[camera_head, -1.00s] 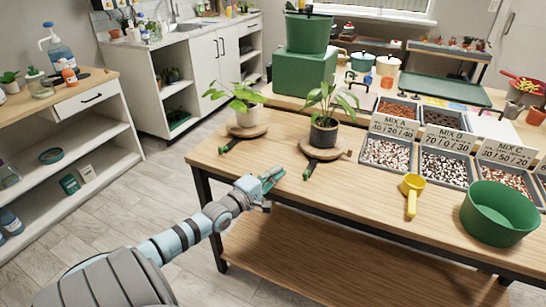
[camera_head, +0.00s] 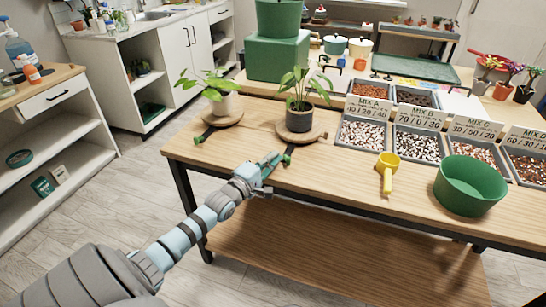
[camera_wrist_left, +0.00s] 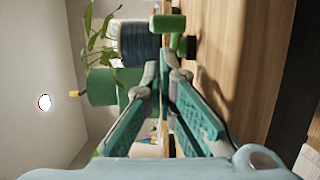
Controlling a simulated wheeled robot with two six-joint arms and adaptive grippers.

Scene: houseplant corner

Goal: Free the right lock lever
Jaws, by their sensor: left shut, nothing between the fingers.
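The right lock lever (camera_head: 289,154) is a dark bar with a green grip, at the front of the right round wooden stand (camera_head: 312,137). A dark pot (camera_head: 299,118) with a leafy plant stands on it. My left gripper (camera_head: 271,161) is shut and empty, just left of the lever over the table's front edge; I cannot tell whether they touch. In the left wrist view, the gripper's fingers (camera_wrist_left: 163,75) come together below the green grip (camera_wrist_left: 167,22) and the dark pot (camera_wrist_left: 138,42). The left lever (camera_head: 203,135) sits at the other stand. My right gripper is out of view.
The left stand (camera_head: 222,121) holds a pale pot with a plant. To the right are a yellow scoop (camera_head: 387,171), labelled mix trays (camera_head: 361,133) and a green tub (camera_head: 470,187).

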